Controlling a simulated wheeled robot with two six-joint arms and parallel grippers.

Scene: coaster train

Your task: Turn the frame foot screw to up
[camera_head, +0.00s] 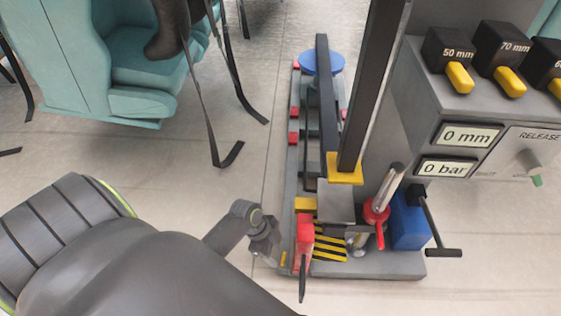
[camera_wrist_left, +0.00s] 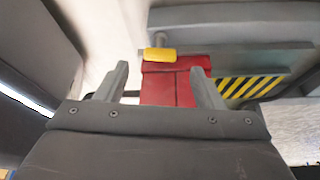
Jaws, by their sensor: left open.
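No part is marked as the frame foot screw. A small yellow bar on a grey round shaft, which may be it, shows in the left wrist view (camera_wrist_left: 160,54), and a small yellow piece shows at the frame's front left corner (camera_head: 284,259). A red block (camera_wrist_left: 170,85) lies just below the bar in the wrist view; a red part with a black lever (camera_head: 304,240) stands on the frame's front. My left gripper (camera_head: 268,243) is open and empty beside the frame's front left. In the wrist view its fingers (camera_wrist_left: 160,74) point at the red block and yellow bar, apart from both.
The grey base frame (camera_head: 375,265) carries a tall dark post (camera_head: 372,85), black-yellow stripes (camera_head: 330,243), a red-collared lever (camera_head: 376,212) and a blue box (camera_head: 408,226). A control cabinet (camera_head: 425,100) stands right. Teal seats (camera_head: 75,70) are left.

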